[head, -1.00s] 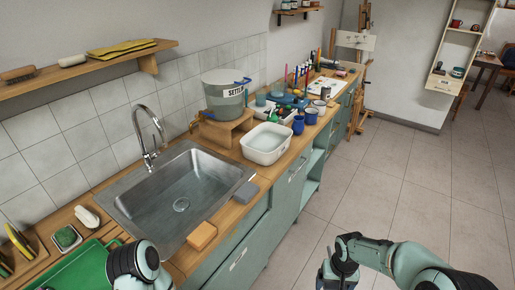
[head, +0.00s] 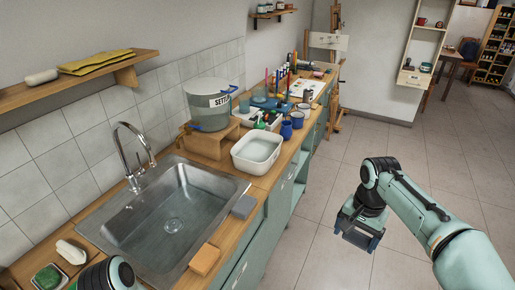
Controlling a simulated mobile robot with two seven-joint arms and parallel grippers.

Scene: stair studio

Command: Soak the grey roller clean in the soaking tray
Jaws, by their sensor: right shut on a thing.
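The white tub (head: 244,164), which looks like the soaking tray, stands on the counter right of the sink with its open top showing. My right gripper (head: 357,238) is over the floor, to the right of the counter and well apart from the tub. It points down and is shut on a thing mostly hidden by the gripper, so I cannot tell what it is. I cannot make out the grey roller anywhere. Only a dark joint of my left arm shows at the bottom left; the left gripper is out of view.
A steel sink (head: 150,228) with a tap is at the left. A lidded bucket (head: 208,108) stands on a wooden stand (head: 207,145) behind the tub. Blue cups (head: 286,130) stand beyond the tub. The floor is clear.

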